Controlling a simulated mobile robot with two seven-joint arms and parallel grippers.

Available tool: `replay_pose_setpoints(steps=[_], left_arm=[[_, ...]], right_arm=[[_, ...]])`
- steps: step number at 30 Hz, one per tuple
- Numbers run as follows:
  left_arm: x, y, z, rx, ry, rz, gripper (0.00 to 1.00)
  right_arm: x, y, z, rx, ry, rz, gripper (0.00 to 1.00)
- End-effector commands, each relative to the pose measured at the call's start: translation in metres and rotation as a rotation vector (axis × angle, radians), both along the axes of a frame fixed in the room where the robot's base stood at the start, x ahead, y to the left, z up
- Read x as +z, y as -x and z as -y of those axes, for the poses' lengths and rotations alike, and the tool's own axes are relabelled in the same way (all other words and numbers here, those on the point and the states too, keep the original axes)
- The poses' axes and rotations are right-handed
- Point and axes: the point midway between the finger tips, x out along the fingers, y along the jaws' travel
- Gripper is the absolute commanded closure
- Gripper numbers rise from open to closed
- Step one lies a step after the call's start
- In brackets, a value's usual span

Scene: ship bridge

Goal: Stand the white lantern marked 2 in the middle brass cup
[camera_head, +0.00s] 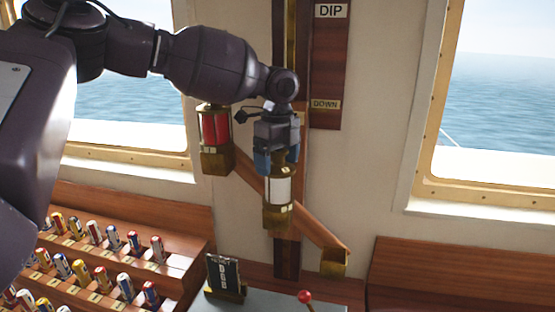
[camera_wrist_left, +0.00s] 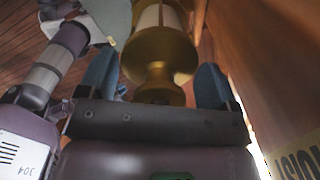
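The white lantern (camera_head: 278,188) stands upright in the middle brass cup (camera_head: 278,216) on the sloping wooden rail. Its number is not readable. My left gripper (camera_head: 277,158) points down over the lantern's top, with its blue fingers on either side. In the left wrist view, the lantern's brass top (camera_wrist_left: 160,50) sits between the spread fingers (camera_wrist_left: 158,85), with gaps on both sides. The gripper is open. My right gripper is not in view.
A red lantern (camera_head: 215,127) stands in the upper left cup (camera_head: 217,160). The lower right cup (camera_head: 334,262) looks empty. A rack (camera_head: 178,262) of small coloured cylinders is at lower left. A red-knobbed lever (camera_head: 305,297) and a small black sign (camera_head: 224,274) stand below.

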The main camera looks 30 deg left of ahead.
Motion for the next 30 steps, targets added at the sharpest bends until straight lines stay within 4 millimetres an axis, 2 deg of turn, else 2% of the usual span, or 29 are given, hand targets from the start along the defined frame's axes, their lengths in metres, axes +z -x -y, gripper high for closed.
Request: replay_pose_setpoints(steps=[1, 3, 10, 14, 24, 30], left_arm=[[0.001, 0.0, 0.0, 0.0, 0.0, 0.001, 0.08], [0.001, 0.0, 0.0, 0.0, 0.0, 0.001, 0.0], [0.0, 0.0, 0.0, 0.0, 0.0, -0.001, 0.0], [0.01, 0.0, 0.0, 0.0, 0.001, 0.002, 0.0], [0.068, 0.0, 0.0, 0.001, 0.002, 0.003, 0.0], [0.096, 0.0, 0.0, 0.001, 0.001, 0.002, 0.0]], right_arm=[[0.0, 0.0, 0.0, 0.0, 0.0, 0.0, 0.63], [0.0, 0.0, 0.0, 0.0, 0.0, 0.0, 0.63], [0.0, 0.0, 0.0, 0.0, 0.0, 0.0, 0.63], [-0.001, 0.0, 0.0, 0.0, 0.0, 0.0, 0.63], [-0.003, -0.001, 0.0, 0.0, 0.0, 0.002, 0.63], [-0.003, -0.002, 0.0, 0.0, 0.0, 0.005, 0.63]])
